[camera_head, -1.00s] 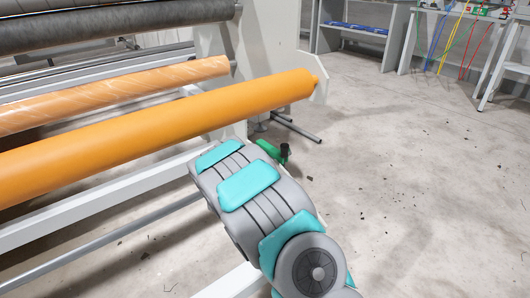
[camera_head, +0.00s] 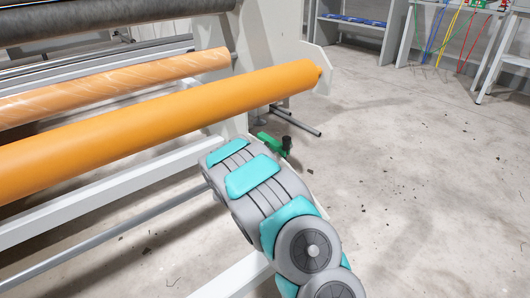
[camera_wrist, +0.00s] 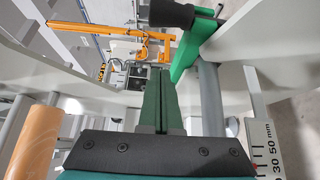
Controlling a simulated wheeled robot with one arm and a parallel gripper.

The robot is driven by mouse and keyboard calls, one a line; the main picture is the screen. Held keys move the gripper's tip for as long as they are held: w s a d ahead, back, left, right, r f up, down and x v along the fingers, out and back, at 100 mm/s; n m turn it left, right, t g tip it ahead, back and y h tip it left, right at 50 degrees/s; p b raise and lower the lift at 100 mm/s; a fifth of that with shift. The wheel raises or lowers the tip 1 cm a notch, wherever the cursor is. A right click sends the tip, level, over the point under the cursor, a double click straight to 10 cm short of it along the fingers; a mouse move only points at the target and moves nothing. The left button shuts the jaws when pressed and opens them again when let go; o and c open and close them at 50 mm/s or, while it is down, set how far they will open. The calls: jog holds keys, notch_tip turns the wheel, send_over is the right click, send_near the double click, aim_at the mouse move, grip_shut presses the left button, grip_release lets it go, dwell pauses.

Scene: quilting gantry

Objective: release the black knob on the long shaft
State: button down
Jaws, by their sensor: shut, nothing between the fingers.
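A black knob (camera_head: 287,143) shows just past my arm in the head view, at the end of a green clamp part (camera_head: 270,145). In the wrist view the black knob (camera_wrist: 170,13) is at the top edge, partly cut off, joined to the green part (camera_wrist: 195,48). A grey shaft (camera_wrist: 210,100) runs below the green part. My gripper (camera_wrist: 159,74) has its dark green fingers together and empty. They are to the left of the green part and below the knob in the picture, apart from the knob. In the head view my gripper is hidden behind my arm.
An orange roll (camera_head: 170,115) and a paler wrapped roll (camera_head: 120,88) lie across the gantry at left. White frame beams (camera_head: 110,195) run below. In the wrist view a ruler scale (camera_wrist: 263,148) is at lower right.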

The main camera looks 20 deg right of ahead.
aim_at(286, 151)
jog(key=x, duration=0.5)
jog(key=shift+w+d, duration=0.2)
jog(key=shift+w, duration=0.1)
jog(key=shift+s+d, duration=0.15)
jog(key=shift+d, duration=0.05)
jog(key=shift+s+d+r+b, duration=0.1)
jog(key=shift+s+d+b, duration=0.2)
jog(key=shift+s+d, duration=0.35)
jog(key=shift+s+d+b, duration=0.25)
jog(key=shift+s+d, duration=0.05)
jog(key=shift+s, duration=0.5)
jog(key=shift+s, duration=0.1)
